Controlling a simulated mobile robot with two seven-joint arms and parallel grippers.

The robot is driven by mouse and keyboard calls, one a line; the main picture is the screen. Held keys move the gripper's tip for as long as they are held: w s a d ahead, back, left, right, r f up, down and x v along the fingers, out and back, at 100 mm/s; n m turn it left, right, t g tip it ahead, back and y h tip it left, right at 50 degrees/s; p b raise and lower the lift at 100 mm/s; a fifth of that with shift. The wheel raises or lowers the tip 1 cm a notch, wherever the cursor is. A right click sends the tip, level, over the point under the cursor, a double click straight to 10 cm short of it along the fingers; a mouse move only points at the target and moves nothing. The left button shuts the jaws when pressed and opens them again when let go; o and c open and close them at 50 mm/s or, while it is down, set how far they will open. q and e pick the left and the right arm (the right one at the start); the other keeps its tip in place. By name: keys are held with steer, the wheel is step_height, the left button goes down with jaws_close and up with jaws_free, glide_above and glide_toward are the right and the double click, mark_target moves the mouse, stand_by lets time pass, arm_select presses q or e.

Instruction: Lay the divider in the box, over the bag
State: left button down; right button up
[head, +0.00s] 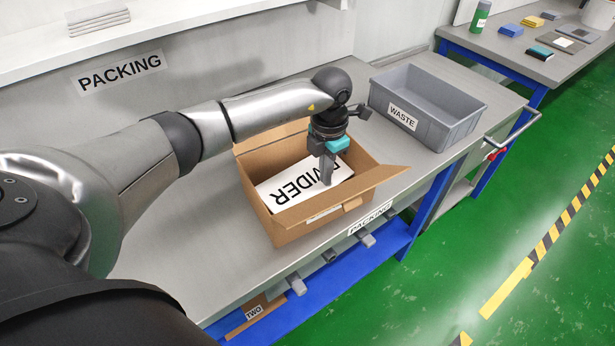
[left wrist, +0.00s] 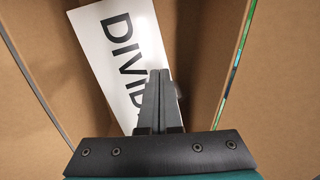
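The divider (head: 300,184) is a white panel with black lettering. It is inside the open cardboard box (head: 290,228), turned at an angle to the walls. It also shows in the left wrist view (left wrist: 108,45). My left gripper (head: 327,178) points down into the box in front of the divider and covers part of its lettering. In the left wrist view its two fingers (left wrist: 158,82) are together, with only a thin seam between them. I cannot tell whether the fingertips touch the divider. The bag is not visible. My right gripper is not in view.
The box stands on a grey packing bench (head: 190,240), its flap sticking out to the right. A grey waste bin (head: 455,125) stands behind it to the right. A wall shelf (head: 190,25) runs above the bench. The bench left of the box is clear.

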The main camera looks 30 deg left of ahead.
arm_select(q)
step_height(320, 180, up, 14)
steer(key=p, duration=1)
stand_by(0.3)
steer(key=shift+s+f, duration=0.1)
stand_by(0.3)
